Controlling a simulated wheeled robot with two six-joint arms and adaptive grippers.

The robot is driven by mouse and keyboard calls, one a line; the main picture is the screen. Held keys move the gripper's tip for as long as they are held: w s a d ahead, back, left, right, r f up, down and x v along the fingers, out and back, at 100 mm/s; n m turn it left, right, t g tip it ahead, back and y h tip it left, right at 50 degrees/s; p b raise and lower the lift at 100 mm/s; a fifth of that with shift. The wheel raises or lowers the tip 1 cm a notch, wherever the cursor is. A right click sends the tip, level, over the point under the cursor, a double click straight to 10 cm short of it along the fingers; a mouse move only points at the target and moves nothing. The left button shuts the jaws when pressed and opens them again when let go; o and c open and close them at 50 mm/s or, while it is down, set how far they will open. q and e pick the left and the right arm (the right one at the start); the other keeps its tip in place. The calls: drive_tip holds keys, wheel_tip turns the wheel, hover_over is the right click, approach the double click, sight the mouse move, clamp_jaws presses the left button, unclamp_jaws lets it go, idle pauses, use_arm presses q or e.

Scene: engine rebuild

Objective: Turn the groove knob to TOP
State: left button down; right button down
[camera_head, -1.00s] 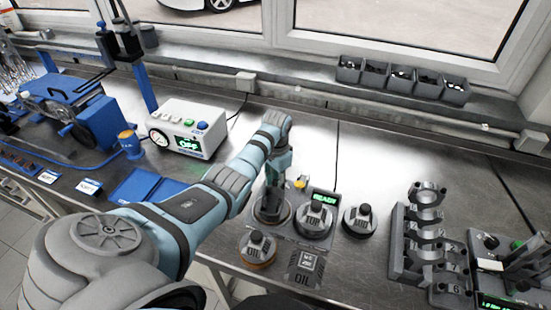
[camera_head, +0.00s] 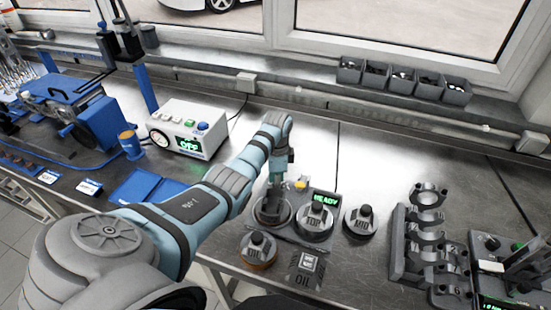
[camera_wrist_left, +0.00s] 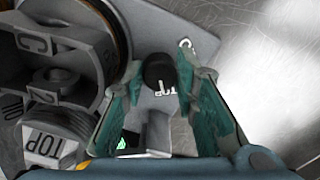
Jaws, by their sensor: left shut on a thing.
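The groove knob (camera_wrist_left: 158,72) is a small dark round knob on a grey panel in the left wrist view. I cannot tell exactly where the knob points. In the head view my left gripper (camera_head: 277,180) reaches down at the back of the ring station, and the knob is hidden there. A green READY display (camera_head: 325,199) is lit beside it. My right gripper is not in view.
Dark round parts marked TOP (camera_head: 315,222), MID (camera_head: 360,222) and OIL (camera_head: 257,250) stand close around the gripper. A grey part (camera_wrist_left: 70,75) is close left in the wrist view. A white tester (camera_head: 188,130) stands at left, bearing caps (camera_head: 426,235) at right.

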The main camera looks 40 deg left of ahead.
use_arm(q)
drive_tip(key=shift+d, duration=0.15)
drive_tip(key=c, duration=1.6)
unclamp_jaws()
drive_tip(key=o, duration=0.3)
drive_tip(key=shift+w, duration=0.15)
drive_tip(key=shift+f, duration=0.1)
